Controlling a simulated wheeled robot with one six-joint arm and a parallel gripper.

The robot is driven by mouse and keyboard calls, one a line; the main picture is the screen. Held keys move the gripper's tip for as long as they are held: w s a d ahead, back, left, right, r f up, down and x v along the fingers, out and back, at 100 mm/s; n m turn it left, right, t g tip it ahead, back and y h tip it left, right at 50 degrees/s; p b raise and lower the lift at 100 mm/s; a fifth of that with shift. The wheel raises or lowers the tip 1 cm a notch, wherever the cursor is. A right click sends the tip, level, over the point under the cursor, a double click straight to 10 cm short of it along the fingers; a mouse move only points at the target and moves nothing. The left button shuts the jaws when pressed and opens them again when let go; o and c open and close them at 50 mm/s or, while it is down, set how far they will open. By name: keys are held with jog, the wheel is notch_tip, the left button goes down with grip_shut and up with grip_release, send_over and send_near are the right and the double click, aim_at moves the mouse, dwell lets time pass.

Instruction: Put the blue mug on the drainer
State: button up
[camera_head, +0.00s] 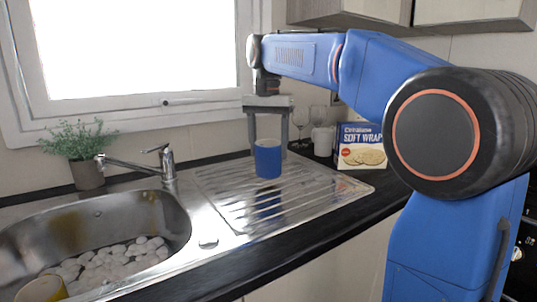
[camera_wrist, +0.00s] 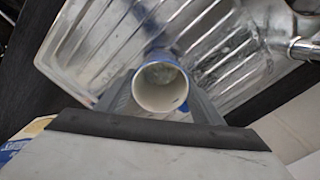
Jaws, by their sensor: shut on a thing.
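The blue mug (camera_head: 267,161) is upright between the fingers of my gripper (camera_head: 267,148), over the middle of the ribbed steel drainer (camera_head: 325,188). My gripper points down and is shut on the mug. A dark blue reflection shows in the drainer below the mug, with a small gap between them, so the mug seems to hang just above the metal. In the wrist view I look into the mug's pale, empty inside (camera_wrist: 160,88), with a finger of my gripper (camera_wrist: 160,104) on either side. The drainer (camera_wrist: 95,50) lies behind it. The mug's handle is not clearly visible.
The sink bowl (camera_head: 180,222), left of the drainer, holds pale stones and a yellow container (camera_head: 42,289). A tap (camera_head: 167,160) and potted plant (camera_head: 85,150) stand behind it. A soft wraps box (camera_head: 361,147), glasses (camera_head: 300,118) and a white mug (camera_head: 322,140) stand behind the drainer.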

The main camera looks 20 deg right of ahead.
jog(key=shift+f, duration=0.95)
jog(key=shift+f, duration=0.15)
jog(key=o, duration=1.3)
notch_tip(320, 180, up, 12)
jog(key=shift+r, duration=0.2)
jog(key=shift+a, duration=0.1)
